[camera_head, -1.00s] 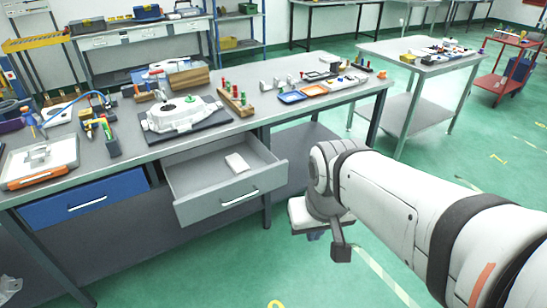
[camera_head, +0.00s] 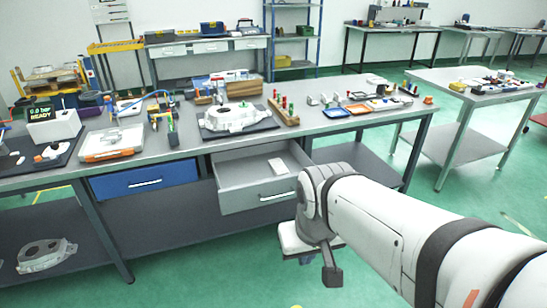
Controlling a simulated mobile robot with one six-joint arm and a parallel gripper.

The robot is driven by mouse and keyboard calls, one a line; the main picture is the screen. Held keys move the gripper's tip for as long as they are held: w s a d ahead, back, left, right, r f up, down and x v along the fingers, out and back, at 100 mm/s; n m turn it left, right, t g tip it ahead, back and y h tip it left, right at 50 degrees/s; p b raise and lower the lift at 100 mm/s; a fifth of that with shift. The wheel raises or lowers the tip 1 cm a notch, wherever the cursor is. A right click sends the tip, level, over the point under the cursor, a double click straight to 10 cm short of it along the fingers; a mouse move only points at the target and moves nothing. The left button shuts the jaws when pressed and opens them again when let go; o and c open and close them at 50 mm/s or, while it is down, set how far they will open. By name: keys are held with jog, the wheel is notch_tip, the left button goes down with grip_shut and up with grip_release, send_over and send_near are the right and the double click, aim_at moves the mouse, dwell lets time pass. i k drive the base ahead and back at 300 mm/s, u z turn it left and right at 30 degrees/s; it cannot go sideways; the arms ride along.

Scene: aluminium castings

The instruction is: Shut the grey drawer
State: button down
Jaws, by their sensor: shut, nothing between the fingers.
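The grey drawer (camera_head: 240,200) stands pulled out from under the workbench, with its inside showing. Its front carries a pale bar handle (camera_head: 273,196). A small white block (camera_head: 278,166) lies inside on the drawer floor. My arm comes in from the right, and its wrist overlaps the drawer's right front corner in the picture. My gripper (camera_head: 306,259) hangs below the wrist, shut and empty. Its fingertips are small and mostly hidden by the wrist parts. I see no contact between the gripper and the drawer, though depth is hard to judge.
A shut blue drawer (camera_head: 132,181) is left of the grey one. The workbench top (camera_head: 185,145) holds a casting on a dark mat (camera_head: 240,130) and several tools. A lower shelf (camera_head: 170,225) is beneath. Green floor (camera_head: 220,275) in front is clear.

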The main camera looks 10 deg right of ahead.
aim_at(245, 179)
jog(key=u, duration=0.1)
jog(key=i, duration=1)
jog(key=u, duration=0.05)
